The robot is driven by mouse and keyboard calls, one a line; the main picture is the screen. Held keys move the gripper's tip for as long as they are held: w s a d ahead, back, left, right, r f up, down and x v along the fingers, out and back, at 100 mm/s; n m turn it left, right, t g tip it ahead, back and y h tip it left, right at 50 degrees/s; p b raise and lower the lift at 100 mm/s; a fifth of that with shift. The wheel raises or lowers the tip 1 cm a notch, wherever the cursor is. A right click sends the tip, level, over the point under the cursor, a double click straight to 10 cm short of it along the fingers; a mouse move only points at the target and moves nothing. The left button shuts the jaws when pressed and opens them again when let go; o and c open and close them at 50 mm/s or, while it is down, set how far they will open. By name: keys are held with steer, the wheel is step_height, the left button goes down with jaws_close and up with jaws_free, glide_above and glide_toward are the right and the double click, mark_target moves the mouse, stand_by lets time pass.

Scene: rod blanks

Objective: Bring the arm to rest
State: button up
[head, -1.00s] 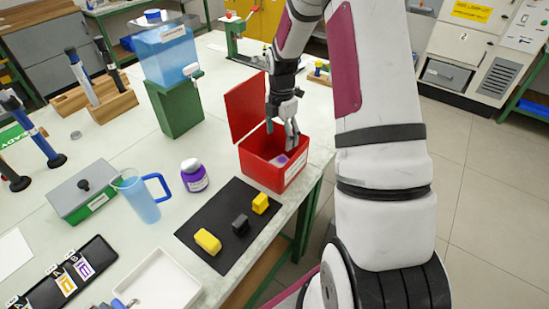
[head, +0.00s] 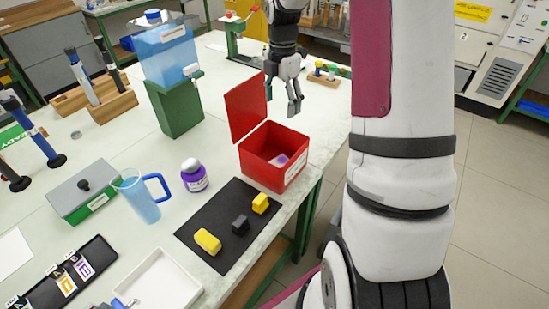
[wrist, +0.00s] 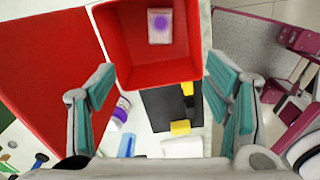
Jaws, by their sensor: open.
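My gripper (head: 283,104) is open and empty. It hangs above the table, higher than the red box (head: 262,172) and a little behind it in the head view. In the wrist view the open fingers (wrist: 160,105) stand either side of the red box (wrist: 160,75), which lies below them. The box has its lid (head: 246,107) raised. A flat pale piece with a purple mark (wrist: 160,25) lies inside on the floor of the box.
A black mat (head: 218,248) holds two yellow pieces and a dark one. A purple-labelled jar (head: 194,176), a blue jug (head: 140,197) and a white tray (head: 158,283) stand nearby. A blue tank on a green stand (head: 176,112) rises at the back left.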

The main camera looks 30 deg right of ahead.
stand_by(0.3)
steer(key=s+a+r+m+t+h, duration=0.1)
steer(key=s+a+r+m, duration=0.3)
steer(key=a+r, duration=0.25)
steer(key=s+a+r+m+t, duration=0.1)
steer(key=s+a+r+m, duration=0.35)
steer(key=r, duration=0.25)
steer(key=s+a+r+m+t, duration=0.1)
steer(key=s+a+m, duration=0.3)
steer(key=s, duration=0.4)
steer(key=s+a+r+m+t+y, duration=0.1)
steer(key=s+a+r+m+t, duration=0.1)
steer(key=s+a+m, duration=0.3)
steer(key=s+m, duration=0.2)
steer(key=s, duration=0.1)
steer(key=shift+s, duration=0.3)
